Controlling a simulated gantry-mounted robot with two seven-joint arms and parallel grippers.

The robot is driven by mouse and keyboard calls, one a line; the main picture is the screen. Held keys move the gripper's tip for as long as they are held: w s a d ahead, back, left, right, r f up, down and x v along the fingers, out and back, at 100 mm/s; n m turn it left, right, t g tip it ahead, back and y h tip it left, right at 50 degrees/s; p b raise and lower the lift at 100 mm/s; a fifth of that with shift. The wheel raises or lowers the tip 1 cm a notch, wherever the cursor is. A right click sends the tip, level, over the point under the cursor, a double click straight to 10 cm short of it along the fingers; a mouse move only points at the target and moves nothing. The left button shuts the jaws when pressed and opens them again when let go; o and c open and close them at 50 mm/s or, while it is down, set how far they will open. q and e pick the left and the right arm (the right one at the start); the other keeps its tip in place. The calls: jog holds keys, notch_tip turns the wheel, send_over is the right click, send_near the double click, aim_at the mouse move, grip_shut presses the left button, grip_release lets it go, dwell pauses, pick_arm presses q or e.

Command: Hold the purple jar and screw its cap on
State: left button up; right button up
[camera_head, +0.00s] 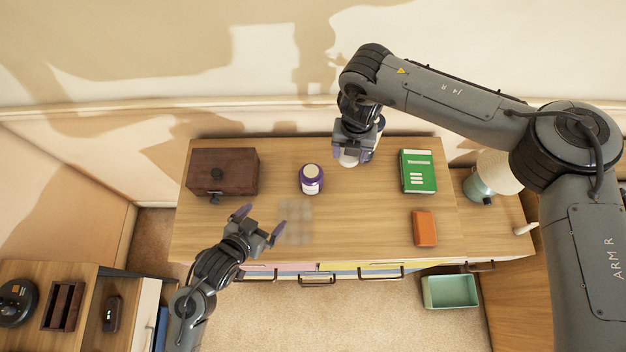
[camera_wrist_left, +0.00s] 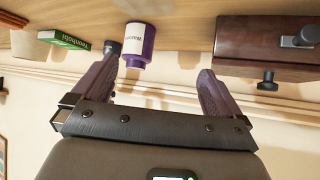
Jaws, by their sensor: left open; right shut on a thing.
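The purple jar (camera_head: 311,187) stands upright on the wooden desk, with a pale round top facing up. In the left wrist view the jar (camera_wrist_left: 137,45) shows a white label and appears upside down, out beyond my fingers. My left gripper (camera_head: 260,221) is open and empty, in front of the jar and to its left, apart from it. My right gripper (camera_head: 351,152) is shut on a pale, round thing (camera_head: 349,160) that looks like the cap, to the right of the jar and behind it. The fingers partly hide that thing.
A dark wooden box (camera_head: 222,172) stands left of the jar. A green book (camera_head: 418,171) and an orange item (camera_head: 424,228) lie to the right. A lamp (camera_head: 497,172) stands at the right end. A faint, pale checkered patch (camera_head: 296,221) lies in front of the jar.

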pick_arm(q)
jog(key=w+d+f+m+t+h+b, duration=0.1)
jog(key=w+d+f+m+h+b, duration=0.1)
jog(key=w+d+h+b, duration=0.1)
jog(key=w+d+b, duration=0.1)
jog(key=w+d, duration=0.1)
jog(key=w, duration=0.1)
jog(key=shift+w+d+h, duration=0.25)
jog(key=shift+d+h, duration=0.05)
jog(key=shift+h, duration=0.1)
pick_arm(e)
jog(key=a+f+n, duration=0.1)
jog(key=a+n, duration=0.8)
jog(key=n, duration=0.3)
jog(key=shift+a+f, duration=0.2)
jog(key=shift+f, duration=0.05)
pick_arm(q)
jog(key=shift+f, duration=0.1)
pick_arm(e)
jog(key=shift+w, duration=0.1)
pick_arm(q)
jog(key=shift+x, duration=5.95)
jog(key=shift+w, duration=0.1)
jog(key=c, duration=1.4)
pick_arm(e)
send_over(312, 172)
jog(key=shift+f, duration=2.45)
jog(key=shift+f, duration=0.15)
